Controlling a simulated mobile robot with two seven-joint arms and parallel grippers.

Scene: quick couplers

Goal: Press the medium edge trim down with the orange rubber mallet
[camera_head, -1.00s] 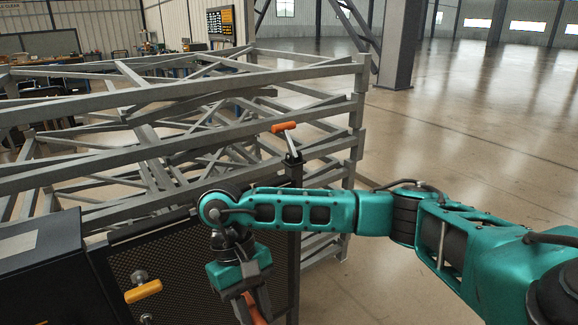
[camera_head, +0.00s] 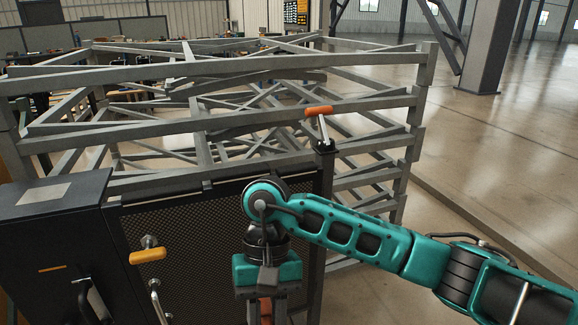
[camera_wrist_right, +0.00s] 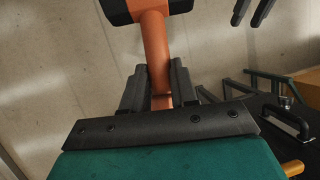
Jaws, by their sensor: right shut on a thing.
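My right gripper (camera_head: 265,310) points down in front of the mesh panel in the head view. It is shut on the orange handle of the mallet (camera_wrist_right: 154,45), whose black head (camera_wrist_right: 122,9) is partly cut off at the top of the right wrist view. A bit of orange shows between the fingers in the head view. Two dark finger-like prongs (camera_wrist_right: 250,12) at the top right of the wrist view look like my left gripper, mostly cut off. I cannot make out the medium edge trim in either view.
A dark mesh panel (camera_head: 190,225) and a black box (camera_head: 50,225) stand before a grey metal frame (camera_head: 240,125). An orange-topped T-handle (camera_head: 318,110) rises at the panel's right post. A yellow handle (camera_head: 148,257) sticks out. Floor at right is open.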

